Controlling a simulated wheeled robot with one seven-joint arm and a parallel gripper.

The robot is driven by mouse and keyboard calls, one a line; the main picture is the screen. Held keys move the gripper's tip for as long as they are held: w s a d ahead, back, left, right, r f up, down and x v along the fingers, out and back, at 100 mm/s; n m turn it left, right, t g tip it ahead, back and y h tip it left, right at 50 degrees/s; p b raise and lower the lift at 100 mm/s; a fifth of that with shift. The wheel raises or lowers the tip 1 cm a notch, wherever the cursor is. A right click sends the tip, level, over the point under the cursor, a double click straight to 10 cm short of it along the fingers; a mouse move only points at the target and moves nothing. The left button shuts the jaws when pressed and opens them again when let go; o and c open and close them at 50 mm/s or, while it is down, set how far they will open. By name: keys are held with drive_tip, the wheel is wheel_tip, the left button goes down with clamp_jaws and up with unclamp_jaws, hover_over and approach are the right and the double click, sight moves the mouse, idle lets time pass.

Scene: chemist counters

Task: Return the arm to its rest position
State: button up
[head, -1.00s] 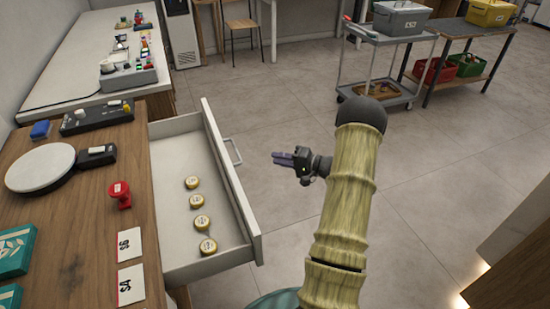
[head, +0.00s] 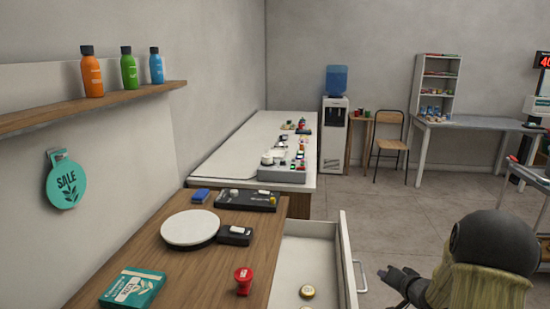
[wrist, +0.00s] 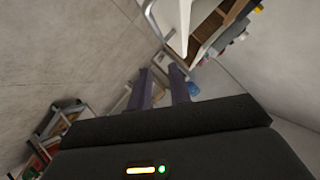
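My arm rises at the lower right of the head view. My gripper (head: 383,274) is over the floor, just right of the open drawer, and looks small and dark there. In the wrist view its two purple fingers (wrist: 161,80) stand apart with nothing between them, so it is open and empty. The white drawer (head: 348,252) is pulled out from the wooden counter (head: 165,252). Two round gold-lidded tins (head: 307,292) show in it, the nearer one cut off by the picture's edge.
The drawer handle (head: 361,275) juts out close to my gripper. A red stamp (head: 243,281), a round white plate (head: 190,228) and a teal box (head: 133,288) are on the counter. A shelf (head: 95,105) holds three bottles. A trolley (head: 543,205) stands at right. Open floor (head: 400,210) lies beyond.

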drive_tip(key=s+a+r+n+g+h, duration=0.1)
drive_tip(key=s+a+r+n+g, duration=0.3)
drive_tip(key=s+a, duration=0.7)
drive_tip(key=s+a+f+n+g+h, duration=0.15)
drive_tip(key=s+a+g, duration=0.45)
drive_tip(key=s, duration=0.9)
wheel_tip(320, 180, up, 15)
drive_tip(key=t+p, duration=0.1)
drive_tip(key=p, duration=1.4)
drive_tip(key=shift+a+r+n, duration=0.2)
drive_tip(key=shift+a+n, duration=0.15)
drive_tip(key=shift+a, duration=0.05)
drive_tip(key=shift+y, duration=0.25)
drive_tip(key=shift+d, duration=0.1)
